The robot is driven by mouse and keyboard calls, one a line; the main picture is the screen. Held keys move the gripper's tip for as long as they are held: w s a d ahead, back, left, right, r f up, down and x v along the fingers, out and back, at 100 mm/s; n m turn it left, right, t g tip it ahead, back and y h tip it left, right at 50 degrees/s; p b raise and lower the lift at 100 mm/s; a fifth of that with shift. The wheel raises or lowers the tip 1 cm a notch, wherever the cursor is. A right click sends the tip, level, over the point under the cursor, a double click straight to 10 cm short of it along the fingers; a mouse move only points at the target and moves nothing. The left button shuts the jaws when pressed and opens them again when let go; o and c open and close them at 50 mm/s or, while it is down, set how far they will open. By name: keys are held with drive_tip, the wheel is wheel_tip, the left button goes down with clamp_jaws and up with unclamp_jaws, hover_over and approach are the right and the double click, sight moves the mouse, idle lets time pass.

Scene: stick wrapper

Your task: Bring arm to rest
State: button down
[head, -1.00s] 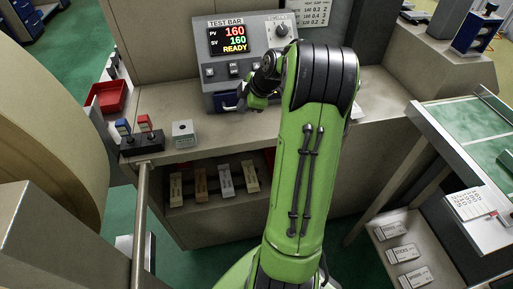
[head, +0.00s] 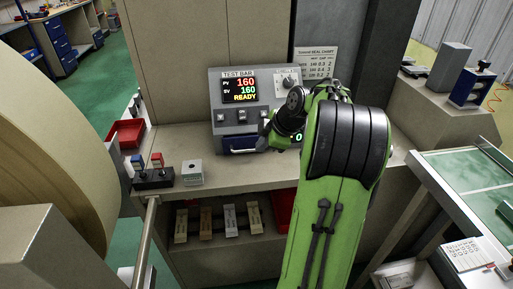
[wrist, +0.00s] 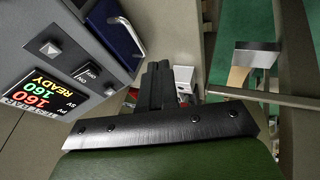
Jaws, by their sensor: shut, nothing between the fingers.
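My green arm reaches up from the bottom of the head view and bends at a black joint toward the test bar console. My gripper shows in the wrist view (wrist: 168,85) as black fingers close together, with nothing between them. In the head view the fingertips are mostly hidden behind the arm. The test bar console (head: 252,112) stands on the bench, its display reading 160, 160 and READY. The console also shows at the left of the wrist view (wrist: 75,60), close beside the gripper and apart from it.
A red tray (head: 127,133), a two-switch box (head: 153,179) and a small grey box (head: 192,173) sit left on the bench (head: 245,175). Several labelled blocks lie on the shelf below. A large tan roll (head: 60,100) is at far left. A green-topped table (head: 475,175) is at right.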

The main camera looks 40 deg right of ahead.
drive_tip(key=shift+v, duration=0.85)
